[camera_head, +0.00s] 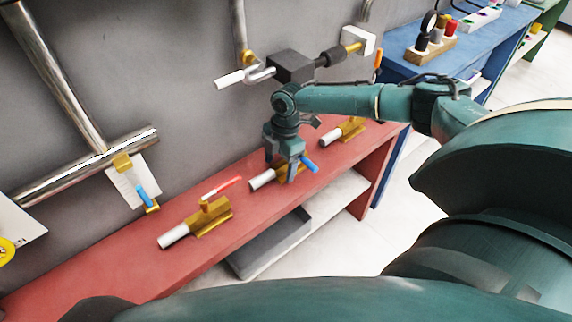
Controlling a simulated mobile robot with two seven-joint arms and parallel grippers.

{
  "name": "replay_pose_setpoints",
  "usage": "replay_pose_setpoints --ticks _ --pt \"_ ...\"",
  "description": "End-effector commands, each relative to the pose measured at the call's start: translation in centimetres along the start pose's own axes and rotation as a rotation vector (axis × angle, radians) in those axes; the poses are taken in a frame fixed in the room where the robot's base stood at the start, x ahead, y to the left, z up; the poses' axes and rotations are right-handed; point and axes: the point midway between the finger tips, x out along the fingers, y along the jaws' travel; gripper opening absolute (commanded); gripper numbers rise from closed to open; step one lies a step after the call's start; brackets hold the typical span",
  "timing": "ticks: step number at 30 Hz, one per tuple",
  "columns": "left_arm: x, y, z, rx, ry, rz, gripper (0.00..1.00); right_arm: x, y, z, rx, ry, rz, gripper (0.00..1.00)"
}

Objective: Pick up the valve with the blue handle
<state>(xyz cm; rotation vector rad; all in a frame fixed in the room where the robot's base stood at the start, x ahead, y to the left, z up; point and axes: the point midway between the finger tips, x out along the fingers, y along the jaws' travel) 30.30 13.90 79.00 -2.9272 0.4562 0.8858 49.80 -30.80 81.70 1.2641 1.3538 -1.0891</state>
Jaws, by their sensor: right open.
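The valve with the blue handle (309,164) lies on the red bench. It has a brass body and a white end (261,179) pointing left. My right gripper (282,163) points down at this valve, with its fingers open at the brass body and partly hiding it. I cannot tell whether the fingers touch it. My left gripper is not in view.
On the red bench (120,262), a valve with a red handle (208,217) lies to the left and another brass valve (343,131) to the right. A wall-mounted valve has a blue handle (144,195). A grey bin (270,247) sits below.

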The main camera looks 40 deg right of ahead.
Motion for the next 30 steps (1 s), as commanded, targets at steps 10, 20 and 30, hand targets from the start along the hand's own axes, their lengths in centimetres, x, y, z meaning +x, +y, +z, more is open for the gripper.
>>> replay_pose_setpoints --ticks 10,20,30 --pt "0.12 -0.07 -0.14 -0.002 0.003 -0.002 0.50 -0.04 0.01 -0.01 0.000 0.000 0.000 0.55" --pt "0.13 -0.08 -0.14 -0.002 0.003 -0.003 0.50 -0.06 0.01 -0.01 0.000 0.000 0.001 0.28" --pt "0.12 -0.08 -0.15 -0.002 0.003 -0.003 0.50 -0.19 0.11 -0.03 0.000 0.001 0.003 0.06"
